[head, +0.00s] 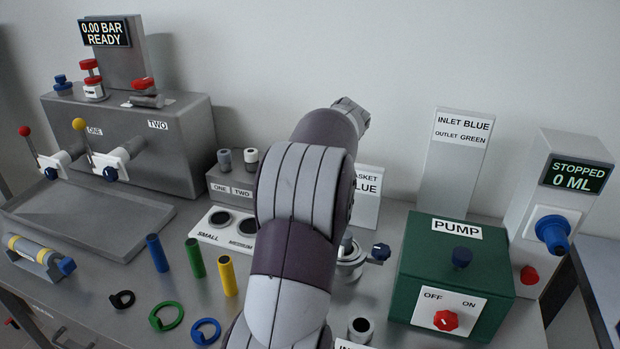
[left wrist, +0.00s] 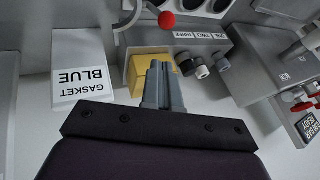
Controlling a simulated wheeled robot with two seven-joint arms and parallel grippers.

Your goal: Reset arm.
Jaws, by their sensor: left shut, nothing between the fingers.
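My left gripper (left wrist: 163,85) shows in the left wrist view with its two grey fingers together and nothing held between them. A yellow block-like thing (left wrist: 141,68) is behind the fingers; I cannot tell whether they touch it. A sign reading GASKET BLUE (left wrist: 85,75) appears upside down to the left of the gripper. In the head view a grey and dark purple arm of mine rises through the middle and partly covers this sign (head: 368,196); its gripper is not visible there. My right gripper is in neither view.
A green pump box (head: 455,270) with a red knob stands right of the arm, near a STOPPED 0 ML display unit (head: 560,190). Blue, green and yellow tubes (head: 195,257) and several rings (head: 167,316) are on the left. A grey pressure rig (head: 130,135) stands at the back left.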

